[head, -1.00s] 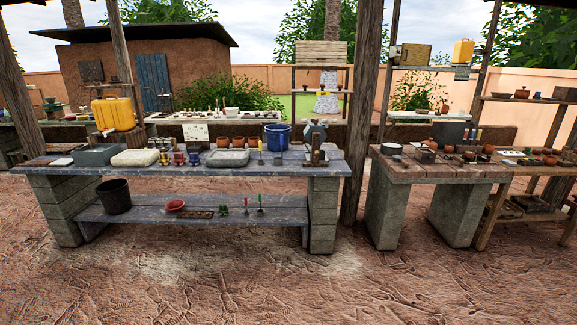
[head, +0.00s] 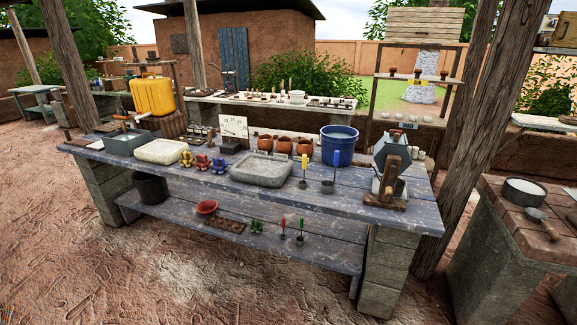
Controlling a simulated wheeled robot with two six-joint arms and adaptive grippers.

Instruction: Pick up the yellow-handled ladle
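The yellow-handled ladle (head: 303,169) stands upright on the blue-grey workbench (head: 215,190), with its yellow handle up and a small dark cup at the bottom. It is just right of the grey stone basin (head: 261,170). A similar blue-handled ladle (head: 337,159) with a grey cup stands to its right, in front of the blue bucket (head: 340,140). Neither of my grippers shows in the head view.
Clay pots (head: 284,145) stand behind the basin. A wooden device (head: 389,184) is at the bench's right end. Red and green-handled tools are on the lower shelf (head: 180,213). A roof post (head: 457,170) and brick-topped table (head: 520,220) stand right. The front ground is clear.

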